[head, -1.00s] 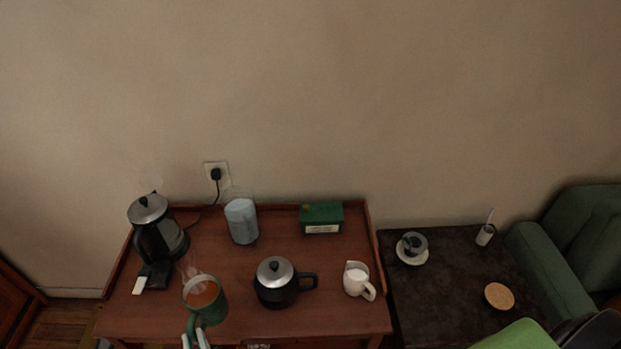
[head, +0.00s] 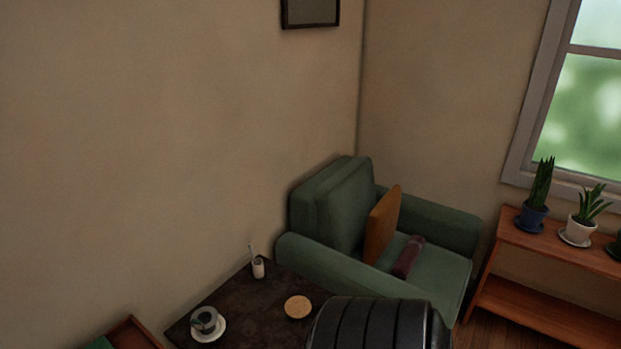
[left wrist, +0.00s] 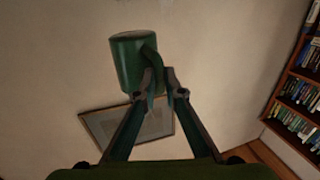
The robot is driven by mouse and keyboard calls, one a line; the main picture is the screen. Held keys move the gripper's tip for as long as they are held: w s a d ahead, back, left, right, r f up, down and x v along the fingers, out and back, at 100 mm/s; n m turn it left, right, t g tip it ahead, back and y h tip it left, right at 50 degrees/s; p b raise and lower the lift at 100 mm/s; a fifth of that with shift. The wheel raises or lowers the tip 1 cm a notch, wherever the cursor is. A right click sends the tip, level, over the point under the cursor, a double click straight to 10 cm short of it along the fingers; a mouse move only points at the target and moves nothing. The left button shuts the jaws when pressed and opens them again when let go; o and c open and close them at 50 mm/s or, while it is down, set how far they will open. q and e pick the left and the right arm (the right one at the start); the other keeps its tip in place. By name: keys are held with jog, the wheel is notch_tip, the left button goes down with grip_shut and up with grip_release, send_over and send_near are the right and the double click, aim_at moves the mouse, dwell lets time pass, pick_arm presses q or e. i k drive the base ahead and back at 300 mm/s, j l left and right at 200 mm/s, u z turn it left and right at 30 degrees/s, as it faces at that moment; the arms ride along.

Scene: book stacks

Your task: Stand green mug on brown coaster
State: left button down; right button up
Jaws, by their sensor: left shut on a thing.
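The green mug (left wrist: 130,62) shows in the left wrist view. My left gripper (left wrist: 162,90) is shut on its handle, and the mug's body sits beside the fingertips, clear of any surface in that view. The mug's contents cannot be seen, and neither mug nor left gripper shows in the head view. The coaster (head: 298,307), a round light-brown disc, lies flat and bare on the dark side table (head: 247,313) in the head view. My right gripper is not in view.
A dark cup on a white saucer (head: 217,337) stands left of the coaster. A small white pot (head: 258,268) with a stick stands behind it. A green armchair (head: 335,262) adjoins the table's right side.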

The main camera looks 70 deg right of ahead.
aim_at(296, 312)
jog(key=z, duration=1.3)
jog(key=l+z, duration=0.1)
jog(key=l, duration=0.4)
jog(key=i+l+z, duration=0.15)
jog(key=l, duration=0.3)
jog(key=i+l+z, duration=0.1)
jog(key=l, duration=0.7)
jog(key=i+l, duration=0.1)
jog(key=l, duration=0.2)
